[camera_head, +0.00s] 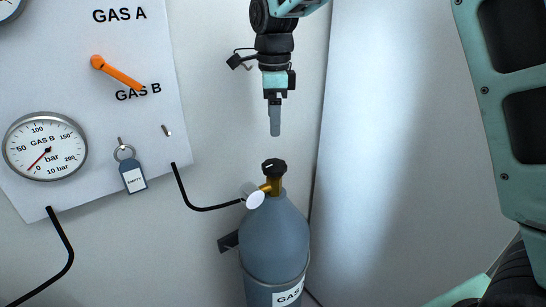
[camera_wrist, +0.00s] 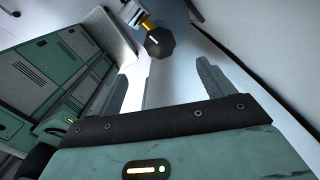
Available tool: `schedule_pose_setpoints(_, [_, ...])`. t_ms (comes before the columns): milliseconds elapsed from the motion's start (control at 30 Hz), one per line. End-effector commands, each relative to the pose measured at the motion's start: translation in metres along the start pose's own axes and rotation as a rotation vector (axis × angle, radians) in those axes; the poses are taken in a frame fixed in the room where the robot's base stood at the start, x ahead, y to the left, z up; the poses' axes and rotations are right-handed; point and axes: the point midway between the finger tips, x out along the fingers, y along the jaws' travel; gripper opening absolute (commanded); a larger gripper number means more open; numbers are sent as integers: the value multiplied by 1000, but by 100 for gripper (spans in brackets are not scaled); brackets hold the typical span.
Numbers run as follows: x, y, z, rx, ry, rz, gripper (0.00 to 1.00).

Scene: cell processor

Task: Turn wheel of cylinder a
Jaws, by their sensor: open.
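A grey gas cylinder (camera_head: 273,240) stands upright against the wall, with a label reading "GAS" and its last letter cut off or unclear. Its black wheel (camera_head: 274,167) sits on top of a brass valve (camera_head: 271,186). My gripper (camera_head: 275,134) points down just above the wheel, with a small gap and no contact. In the wrist view the wheel (camera_wrist: 159,42) shows beyond the fingertips, roughly between the two fingers. My gripper (camera_wrist: 161,70) is open and empty. The cylinder's lower part is out of the head view.
The panel holds an orange lever (camera_head: 118,73), a "GAS B" gauge (camera_head: 45,147) and a hanging tag (camera_head: 133,177). The wall right of the cylinder is bare.

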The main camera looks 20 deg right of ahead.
Motion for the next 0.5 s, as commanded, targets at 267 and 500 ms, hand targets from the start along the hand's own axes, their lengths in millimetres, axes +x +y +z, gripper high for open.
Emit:
schedule_pose_setpoints(267, [58,1,-1,-1,3,5,81])
schedule_pose_setpoints(500, [101,1,0,-3,2,4,81])
